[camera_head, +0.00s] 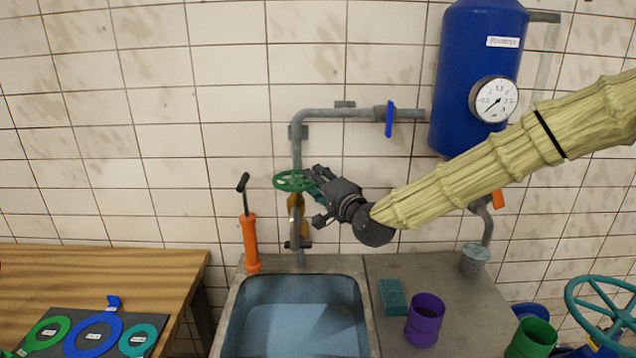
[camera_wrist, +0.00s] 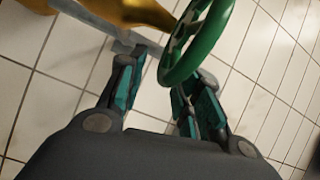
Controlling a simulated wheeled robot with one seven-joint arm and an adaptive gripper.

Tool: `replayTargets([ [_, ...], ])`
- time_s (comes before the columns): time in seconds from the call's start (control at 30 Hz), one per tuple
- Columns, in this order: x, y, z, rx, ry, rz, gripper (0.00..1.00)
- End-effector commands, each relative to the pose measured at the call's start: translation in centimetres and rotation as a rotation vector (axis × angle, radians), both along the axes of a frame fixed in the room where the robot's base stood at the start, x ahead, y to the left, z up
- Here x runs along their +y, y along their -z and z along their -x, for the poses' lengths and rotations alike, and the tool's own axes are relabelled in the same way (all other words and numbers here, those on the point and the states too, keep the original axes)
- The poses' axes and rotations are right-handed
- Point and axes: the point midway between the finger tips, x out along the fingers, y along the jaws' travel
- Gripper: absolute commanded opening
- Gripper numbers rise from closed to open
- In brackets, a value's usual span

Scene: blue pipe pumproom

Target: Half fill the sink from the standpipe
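The sink (camera_head: 300,289) stands below the standpipe; its inside is pale blue, and I cannot tell surely whether that is water or the bare floor of it. The standpipe (camera_head: 297,152) is a grey pipe on the tiled wall with a brass valve body (camera_head: 294,212) and a green handwheel (camera_head: 289,181). My gripper (camera_head: 314,181) is at the right side of the handwheel. In the wrist view my gripper (camera_wrist: 166,78) has its fingers apart, with the green wheel's rim (camera_wrist: 192,45) close to the right-hand fingers. No stream of water can be made out.
A blue tank (camera_head: 474,60) with a gauge (camera_head: 493,99) hangs at the right, and a blue lever (camera_head: 390,118) sits on the pipe. An orange pump (camera_head: 250,240) stands left of the standpipe. A sponge (camera_head: 393,297) and purple cup (camera_head: 425,318) stand right of the sink.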

Motion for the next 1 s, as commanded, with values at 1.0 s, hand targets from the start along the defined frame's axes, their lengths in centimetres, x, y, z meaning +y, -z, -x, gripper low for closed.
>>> replayTargets([
  [1.0, -6.2, 0.1, 10.4, 0.002, 0.000, 0.000, 0.34],
])
